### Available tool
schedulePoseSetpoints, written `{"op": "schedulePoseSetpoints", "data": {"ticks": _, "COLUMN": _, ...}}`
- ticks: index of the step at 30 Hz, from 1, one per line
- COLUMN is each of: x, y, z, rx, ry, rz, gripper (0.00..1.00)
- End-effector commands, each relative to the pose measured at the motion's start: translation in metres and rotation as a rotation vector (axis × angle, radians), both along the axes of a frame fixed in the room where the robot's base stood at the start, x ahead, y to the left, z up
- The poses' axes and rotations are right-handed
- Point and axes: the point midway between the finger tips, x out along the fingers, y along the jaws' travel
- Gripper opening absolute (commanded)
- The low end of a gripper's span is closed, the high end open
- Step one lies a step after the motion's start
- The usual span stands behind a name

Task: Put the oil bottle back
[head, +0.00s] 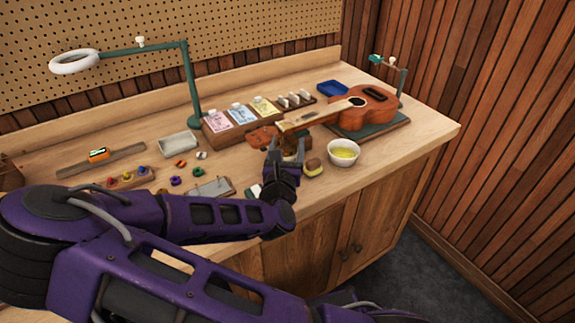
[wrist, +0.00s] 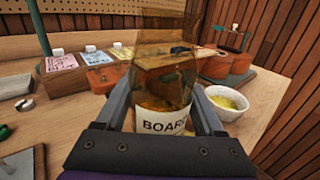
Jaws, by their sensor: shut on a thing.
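The oil bottle (wrist: 162,85) is amber and see-through, with a white label whose visible letters read "BOAR". It fills the middle of the wrist view, roughly upright between the two fingers. My gripper (wrist: 163,115) is shut on it. In the head view my gripper (head: 286,160) is over the front part of the workbench, left of the white bowl. The bottle (head: 291,146) shows there only partly, as a brown shape in front of the ukulele's headstock. I cannot tell whether its base touches the bench.
Behind are a ukulele (head: 365,105) on a green mat, a wooden box of cartons (head: 232,134) and a lamp (head: 190,85). Small parts lie left.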

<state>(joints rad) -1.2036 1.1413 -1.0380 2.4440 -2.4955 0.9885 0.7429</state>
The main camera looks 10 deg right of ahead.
Motion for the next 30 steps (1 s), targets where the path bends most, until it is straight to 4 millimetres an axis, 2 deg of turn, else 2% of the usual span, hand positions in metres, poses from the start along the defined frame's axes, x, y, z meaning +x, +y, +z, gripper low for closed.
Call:
{"op": "schedulePoseSetpoints", "data": {"ticks": 7, "x": 0.0, "y": 0.0, "z": -0.02, "rx": -0.002, "ry": 0.0, "rz": 0.0, "gripper": 0.04}}
{"op": "schedulePoseSetpoints", "data": {"ticks": 15, "x": 0.0, "y": -0.001, "z": -0.052, "rx": -0.001, "ry": -0.001, "rz": -0.001, "gripper": 0.04}}
{"op": "schedulePoseSetpoints", "data": {"ticks": 29, "x": 0.0, "y": 0.0, "z": -0.057, "rx": 0.002, "ry": -0.001, "rz": -0.001, "gripper": 0.04}}
{"op": "schedulePoseSetpoints", "data": {"ticks": 30, "x": 0.0, "y": 0.0, "z": -0.058, "rx": 0.001, "ry": 0.001, "rz": 0.0, "gripper": 0.75}}
